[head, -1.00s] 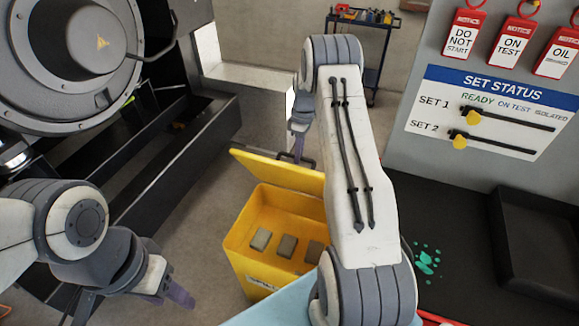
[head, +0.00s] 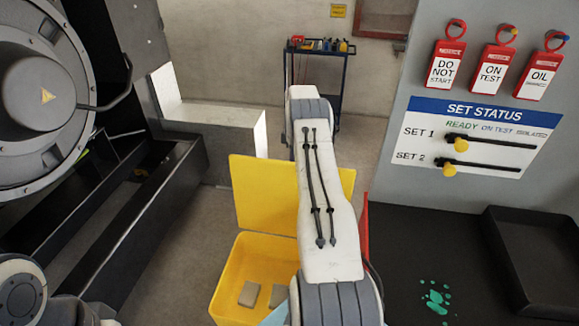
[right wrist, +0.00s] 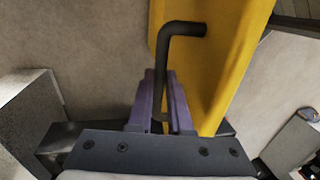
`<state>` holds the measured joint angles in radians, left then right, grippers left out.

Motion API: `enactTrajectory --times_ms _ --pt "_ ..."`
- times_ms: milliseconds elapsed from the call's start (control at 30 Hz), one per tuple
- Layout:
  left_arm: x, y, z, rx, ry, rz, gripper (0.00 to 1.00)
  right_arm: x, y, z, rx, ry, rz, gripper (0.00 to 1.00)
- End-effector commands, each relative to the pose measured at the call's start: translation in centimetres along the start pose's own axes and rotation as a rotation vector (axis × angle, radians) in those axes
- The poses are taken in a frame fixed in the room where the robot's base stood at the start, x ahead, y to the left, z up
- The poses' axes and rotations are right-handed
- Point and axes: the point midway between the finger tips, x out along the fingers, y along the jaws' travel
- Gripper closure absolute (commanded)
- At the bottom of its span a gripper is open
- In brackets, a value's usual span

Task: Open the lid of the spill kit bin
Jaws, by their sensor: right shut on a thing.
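The yellow spill kit bin (head: 232,275) stands on the floor, with grey blocks inside and my right arm covering part of it. Its lid (head: 262,190) is raised and stands about upright at the bin's back edge. In the right wrist view my right gripper (right wrist: 163,95) is shut on the dark bent lid handle (right wrist: 164,55), with the yellow lid (right wrist: 232,55) beside it. In the head view the right gripper and the handle are hidden behind my arm and the lid. Only links of my left arm show at the lower left; its gripper is out of view.
A dark bench (head: 410,235) with a green spill and a black tray (head: 540,255) lies to the right, below a status board (head: 480,135) with red tags. A generator (head: 45,95) on a dark frame stands left. A tool cart (head: 320,85) stands behind.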

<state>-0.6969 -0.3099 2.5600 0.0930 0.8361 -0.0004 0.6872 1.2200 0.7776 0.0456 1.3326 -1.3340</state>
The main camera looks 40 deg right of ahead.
Motion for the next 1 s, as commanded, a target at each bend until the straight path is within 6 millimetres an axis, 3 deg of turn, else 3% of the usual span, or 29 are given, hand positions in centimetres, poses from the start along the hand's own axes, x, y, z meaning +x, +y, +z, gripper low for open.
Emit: enactTrajectory --times_ms 333,367,433,800,1000 --pt "0.0 0.0 0.0 0.0 0.0 0.0 0.5 0.3 0.0 -0.1 0.0 0.008 -0.006 1.0" --pt "0.0 0.0 0.0 0.0 0.0 0.0 0.5 0.3 0.0 -0.1 0.0 0.008 -0.006 0.79" --pt "0.0 0.0 0.0 0.0 0.0 0.0 0.5 0.3 0.0 -0.1 0.0 0.007 -0.006 0.53" --pt "0.1 0.0 0.0 0.0 0.0 0.0 0.5 -0.2 0.1 0.0 0.002 0.005 0.0 0.53" --pt "1.0 -0.1 0.1 0.0 0.0 0.0 0.5 -2.8 0.2 0.0 0.001 0.006 0.004 0.53"
